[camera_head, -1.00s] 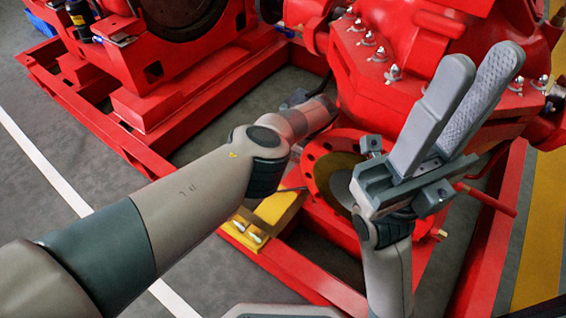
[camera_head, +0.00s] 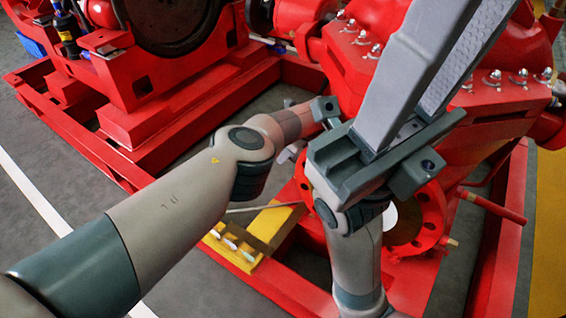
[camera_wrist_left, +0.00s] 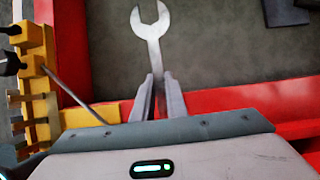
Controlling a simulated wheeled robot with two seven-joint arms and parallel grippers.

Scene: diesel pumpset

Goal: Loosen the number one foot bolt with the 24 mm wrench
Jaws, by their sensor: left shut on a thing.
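A grey open-ended wrench (camera_wrist_left: 153,35) is held between the fingers of my left gripper (camera_wrist_left: 160,92), its open jaw pointing up in the left wrist view over grey floor. No size mark is legible. In the head view my left gripper (camera_head: 290,152) is mostly hidden at the end of its arm, beside the red pump, and the wrench cannot be made out. My right gripper (camera_head: 437,75) is large in front of the pump, fingers pointing up, apart and empty. It hides part of the pump and base. I cannot pick out the number one foot bolt.
A yellow rack (camera_head: 257,235) sits on the red base frame (camera_head: 300,272), a thin rod (camera_head: 262,207) by it; the rack also shows in the wrist view (camera_wrist_left: 38,85). The red pump (camera_head: 350,75) and a round flange (camera_head: 430,210) stand close by.

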